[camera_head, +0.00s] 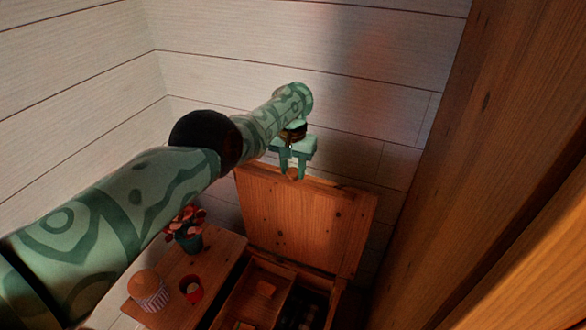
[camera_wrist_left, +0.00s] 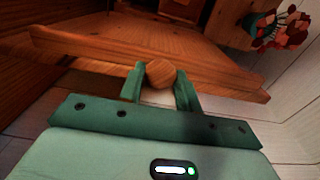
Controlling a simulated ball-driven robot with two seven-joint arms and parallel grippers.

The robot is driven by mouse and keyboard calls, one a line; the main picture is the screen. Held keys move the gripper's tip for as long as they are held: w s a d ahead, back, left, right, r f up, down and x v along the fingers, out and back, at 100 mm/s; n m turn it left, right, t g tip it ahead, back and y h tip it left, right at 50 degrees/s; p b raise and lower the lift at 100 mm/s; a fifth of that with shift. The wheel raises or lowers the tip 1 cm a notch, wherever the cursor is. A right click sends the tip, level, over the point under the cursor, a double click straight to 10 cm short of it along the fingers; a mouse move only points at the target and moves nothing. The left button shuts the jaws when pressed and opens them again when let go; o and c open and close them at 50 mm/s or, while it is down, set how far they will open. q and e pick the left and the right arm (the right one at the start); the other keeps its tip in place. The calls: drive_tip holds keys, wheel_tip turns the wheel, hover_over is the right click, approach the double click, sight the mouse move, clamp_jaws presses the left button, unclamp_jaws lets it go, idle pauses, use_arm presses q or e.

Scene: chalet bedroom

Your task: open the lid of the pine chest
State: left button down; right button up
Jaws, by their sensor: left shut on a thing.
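The pine chest (camera_head: 336,304) stands against the white plank wall at the bottom of the head view. Its lid (camera_head: 310,225) is raised and stands nearly upright. My left gripper (camera_head: 293,173) is at the lid's top edge, shut on a round wooden knob (camera_wrist_left: 160,73) that shows between the two fingers in the left wrist view. The lid also spans the left wrist view (camera_wrist_left: 90,50). Inside the open chest are a wooden tray and a dark checked cloth (camera_head: 302,306), partly cut off by the frame. My right gripper is not in view.
A large wooden panel (camera_head: 480,150) closes off the right. White plank walls stand close behind.

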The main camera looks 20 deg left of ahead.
use_arm(q)
drive_tip(key=c, duration=1)
unclamp_jaws()
wheel_tip(320, 180, up, 16)
drive_tip(key=p, duration=0.7)
drive_tip(key=shift+s, duration=0.3)
